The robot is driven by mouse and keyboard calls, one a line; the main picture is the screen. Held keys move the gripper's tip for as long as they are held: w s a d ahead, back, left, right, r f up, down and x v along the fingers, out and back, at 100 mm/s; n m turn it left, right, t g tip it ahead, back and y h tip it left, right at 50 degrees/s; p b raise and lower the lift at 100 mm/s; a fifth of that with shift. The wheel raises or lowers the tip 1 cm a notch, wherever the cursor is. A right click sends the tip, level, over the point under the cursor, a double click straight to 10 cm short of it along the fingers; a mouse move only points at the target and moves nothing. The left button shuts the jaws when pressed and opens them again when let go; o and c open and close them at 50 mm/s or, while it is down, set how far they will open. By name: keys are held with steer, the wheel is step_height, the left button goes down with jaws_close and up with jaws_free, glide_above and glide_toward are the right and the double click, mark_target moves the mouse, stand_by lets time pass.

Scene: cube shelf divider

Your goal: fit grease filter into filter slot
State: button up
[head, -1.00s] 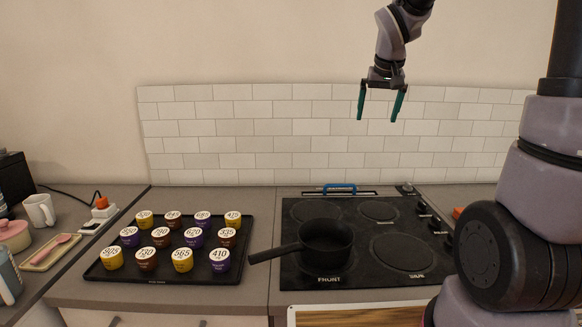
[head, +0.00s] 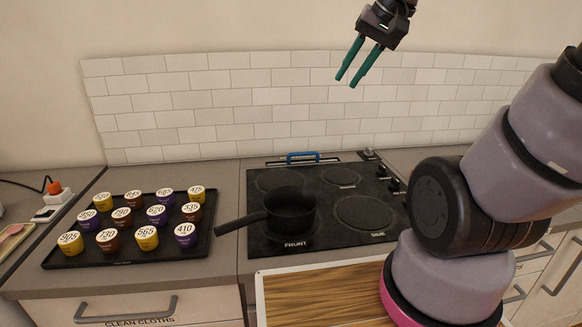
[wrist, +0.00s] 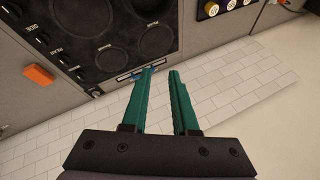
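A blue handle (head: 303,157) stands at the back edge of the black cooktop, over a narrow dark strip (head: 326,161) that looks like the filter slot. The handle seems to belong to the grease filter, whose body I cannot make out; I cannot tell how it sits in the slot. In the wrist view the blue piece (wrist: 130,74) shows just beyond the left finger, partly hidden by it. My gripper (head: 347,82) is open and empty, high in front of the tiled wall, well above the cooktop. Its two green fingers (wrist: 160,72) are apart in the wrist view.
A black pan (head: 290,210) sits on the cooktop (head: 330,235), its handle pointing left. A dark tray (head: 130,253) of several numbered capsules lies to the left. Knobs (head: 388,179) line the cooktop's right side. The tiled wall (head: 240,95) rises behind.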

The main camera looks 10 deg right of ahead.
mark_target(305, 154)
steer(key=w+a+f+y, duration=0.1)
steer(key=w+f+y, duration=0.1)
steer(key=w+f, duration=0.35)
steer(key=w+a+f+m+g+y, duration=0.1)
steer(key=w+f+y, duration=0.1)
steer(key=w, duration=0.6)
steer(key=w+a+f+y, duration=0.1)
steer(key=w+f+y, duration=0.1)
steer(key=w+f, duration=0.35)
steer(key=w+d+f+m+t, duration=0.2)
steer(key=w+d+f, duration=0.1)
steer(key=w+f, duration=0.2)
steer(key=w+d+f+m+t, duration=0.2)
steer(key=w+f, duration=0.4)
steer(key=f, duration=0.3)
steer(key=w+d+f+m+t, duration=0.2)
steer(key=w+d+f, duration=0.2)
steer(key=f, duration=0.3)
steer(key=shift+w, duration=0.75)
steer(key=x, duration=0.4)
steer(key=shift+w+a+f, duration=0.15)
steer(key=shift+w+f, duration=0.05)
steer(key=shift+m, duration=0.3)
steer(key=shift+x, duration=3.05)
jaws_close()
